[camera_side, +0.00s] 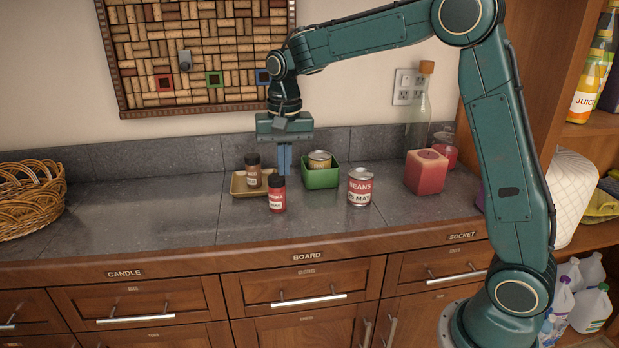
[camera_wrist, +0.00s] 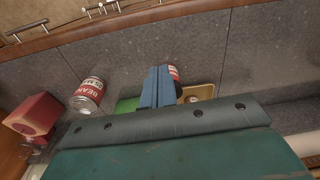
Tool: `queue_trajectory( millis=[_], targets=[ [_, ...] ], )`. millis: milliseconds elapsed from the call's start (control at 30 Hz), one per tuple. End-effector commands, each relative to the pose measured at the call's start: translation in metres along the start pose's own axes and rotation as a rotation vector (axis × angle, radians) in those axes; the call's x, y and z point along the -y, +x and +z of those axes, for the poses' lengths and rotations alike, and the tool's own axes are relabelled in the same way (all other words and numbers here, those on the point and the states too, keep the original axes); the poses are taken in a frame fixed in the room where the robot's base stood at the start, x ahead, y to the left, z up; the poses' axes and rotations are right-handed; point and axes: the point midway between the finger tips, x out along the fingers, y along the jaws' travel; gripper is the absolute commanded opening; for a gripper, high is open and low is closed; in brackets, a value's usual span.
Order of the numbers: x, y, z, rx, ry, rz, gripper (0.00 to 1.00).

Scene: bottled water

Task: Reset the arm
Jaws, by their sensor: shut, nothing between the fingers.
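My gripper (camera_side: 285,159) is shut and empty, pointing down above the counter. In the side view its fingers hang between a tan tray (camera_side: 238,187) and a green box (camera_side: 321,181), a little behind a red-labelled jar (camera_side: 277,196). In the wrist view the closed blue fingers (camera_wrist: 158,86) partly cover the red jar and the green box. My arm is raised and bent, reaching over from the right.
A brown jar (camera_side: 253,172) stands in the tray and a can (camera_side: 319,160) in the green box. A beans can (camera_side: 360,188), a red candle (camera_side: 426,173) and a glass bottle (camera_side: 418,115) stand to the right. A wicker basket (camera_side: 28,200) is at left; the left-middle counter is clear.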

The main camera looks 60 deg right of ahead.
Motion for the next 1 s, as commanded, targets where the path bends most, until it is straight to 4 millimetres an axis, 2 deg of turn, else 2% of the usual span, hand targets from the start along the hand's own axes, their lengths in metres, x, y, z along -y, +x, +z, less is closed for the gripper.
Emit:
queue_trajectory(
  millis=[33,200,500,767,1000],
  targets=[
    [-0.005,-0.010,0.008,-0.014,-0.022,-0.011,0.00],
    [-0.022,-0.035,0.034,-0.056,-0.110,-0.042,0.00],
    [-0.057,-0.067,0.084,-0.135,-0.263,-0.088,0.00],
    [-0.089,-0.081,0.127,-0.210,-0.395,-0.121,0.00],
    [-0.120,-0.081,0.166,-0.283,-0.518,-0.144,0.00]
  ],
)
